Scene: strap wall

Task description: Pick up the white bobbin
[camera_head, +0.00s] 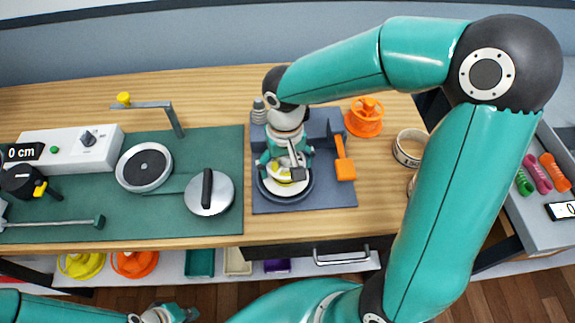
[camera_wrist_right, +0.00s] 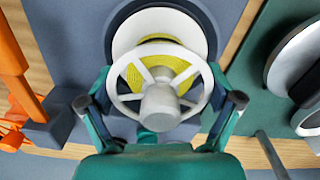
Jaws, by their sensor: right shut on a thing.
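The white bobbin (camera_head: 285,187) with yellow winding is over the round dark plate of the blue-grey stand (camera_head: 330,196) in the head view. In the right wrist view the bobbin (camera_wrist_right: 160,106) shows its spoked white flange and hub. My right gripper (camera_head: 284,165) points down from above and is shut on the bobbin, one finger on each side of the flange in the wrist view. I cannot tell whether the bobbin touches the plate. My left gripper (camera_head: 172,314) is at the bottom edge of the head view, away from the bench things; its fingers are too small to read.
An orange lever (camera_head: 344,160) stands right of the bobbin, with an orange spool (camera_head: 366,116) behind it. A tape roll (camera_head: 409,147) is near my right arm. The green mat (camera_head: 120,205) at left holds a round lidded device (camera_head: 209,194). More spools lie on the lower shelf.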

